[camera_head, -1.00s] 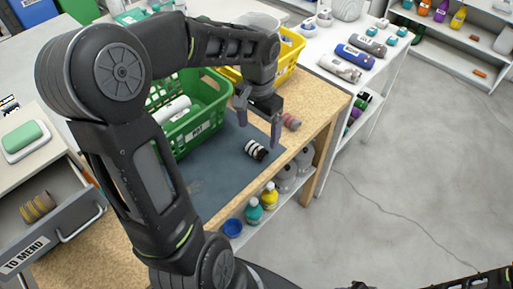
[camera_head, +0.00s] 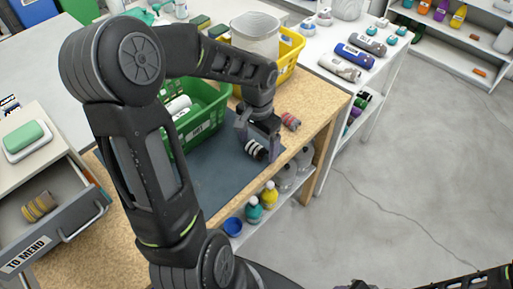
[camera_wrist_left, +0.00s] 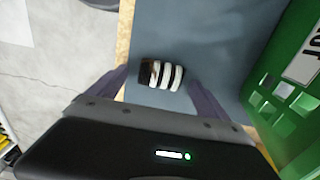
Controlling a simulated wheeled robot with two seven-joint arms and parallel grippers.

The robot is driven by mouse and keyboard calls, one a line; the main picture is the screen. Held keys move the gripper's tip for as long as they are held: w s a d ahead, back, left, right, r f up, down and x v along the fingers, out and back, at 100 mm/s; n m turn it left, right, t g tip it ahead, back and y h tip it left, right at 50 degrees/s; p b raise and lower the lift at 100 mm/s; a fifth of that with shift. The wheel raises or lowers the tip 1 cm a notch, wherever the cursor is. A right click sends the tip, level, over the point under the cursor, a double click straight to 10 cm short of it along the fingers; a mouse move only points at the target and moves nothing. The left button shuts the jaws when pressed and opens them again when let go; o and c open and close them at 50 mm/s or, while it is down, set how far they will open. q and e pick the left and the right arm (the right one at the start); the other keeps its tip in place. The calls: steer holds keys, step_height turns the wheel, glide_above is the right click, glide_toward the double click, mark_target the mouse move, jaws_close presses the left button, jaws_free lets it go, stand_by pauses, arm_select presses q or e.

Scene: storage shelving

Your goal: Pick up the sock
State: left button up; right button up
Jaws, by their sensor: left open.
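A rolled sock with black and white stripes (camera_head: 255,149) lies on the dark grey mat (camera_head: 222,176) on the wooden table. My left gripper (camera_head: 258,150) is open, just above the sock, and partly covers it in the head view. In the left wrist view the sock (camera_wrist_left: 160,75) shows between the two fingers of the left gripper (camera_wrist_left: 158,88), a little ahead of them, with gaps on both sides. Whether the fingers touch the mat cannot be told. Of my right arm only a piece shows at the bottom right; its gripper is not in view.
A green basket (camera_head: 205,128) stands on the mat left of the gripper, and a yellow bin (camera_head: 291,46) behind. A reddish rolled sock (camera_head: 290,121) lies right of the gripper. An open drawer marked "TO MEND" (camera_head: 42,245) holds a striped brown roll (camera_head: 39,206).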

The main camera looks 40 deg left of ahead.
arm_select(q)
steer(key=shift+c, duration=0.4)
steer(key=c, duration=1.4)
